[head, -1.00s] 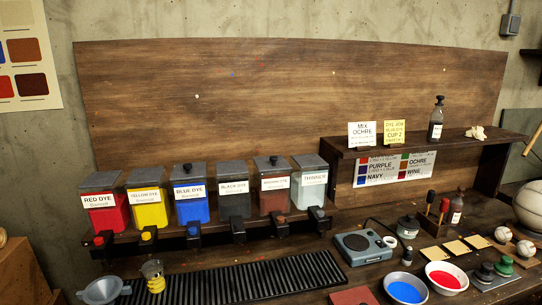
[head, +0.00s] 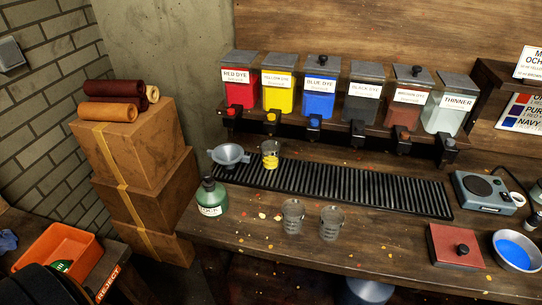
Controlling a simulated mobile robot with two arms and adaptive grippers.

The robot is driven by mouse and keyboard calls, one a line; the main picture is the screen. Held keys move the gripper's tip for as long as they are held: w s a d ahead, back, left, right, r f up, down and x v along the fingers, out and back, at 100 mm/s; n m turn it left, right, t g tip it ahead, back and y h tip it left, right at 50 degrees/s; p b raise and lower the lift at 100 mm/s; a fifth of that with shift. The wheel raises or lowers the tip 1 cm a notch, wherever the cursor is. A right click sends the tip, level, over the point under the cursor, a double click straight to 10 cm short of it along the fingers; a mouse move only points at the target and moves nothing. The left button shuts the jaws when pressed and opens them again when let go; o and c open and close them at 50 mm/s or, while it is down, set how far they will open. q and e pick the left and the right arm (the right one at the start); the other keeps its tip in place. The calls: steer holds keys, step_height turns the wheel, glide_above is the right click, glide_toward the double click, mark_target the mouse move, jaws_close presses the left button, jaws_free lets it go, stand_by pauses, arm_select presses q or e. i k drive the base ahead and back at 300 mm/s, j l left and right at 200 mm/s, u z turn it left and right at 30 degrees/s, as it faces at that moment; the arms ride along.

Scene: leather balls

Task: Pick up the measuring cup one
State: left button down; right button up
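Two clear, empty-looking measuring cups stand upright on the front of the workbench: a left cup (head: 292,216) and a right cup (head: 331,223), close together. A third clear cup (head: 270,155) with yellow liquid in its lower part stands at the left end of the black ribbed drip tray (head: 350,188). The markings on the cups are too small to read, so I cannot tell which is cup one. Neither of my grippers shows in the head view.
A green bottle (head: 210,197) and a grey funnel (head: 229,155) stand left of the cups. Several dye dispensers (head: 320,90) line the back. A scale (head: 485,192), red box (head: 457,246) and blue-dye bowl (head: 517,251) are right. Cardboard boxes (head: 130,145) and an orange bin (head: 62,257) are left.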

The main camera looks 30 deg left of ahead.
mark_target(270, 149)
steer(key=k+l, duration=0.1)
steer(key=l, duration=1.55)
steer(key=i+u, duration=0.05)
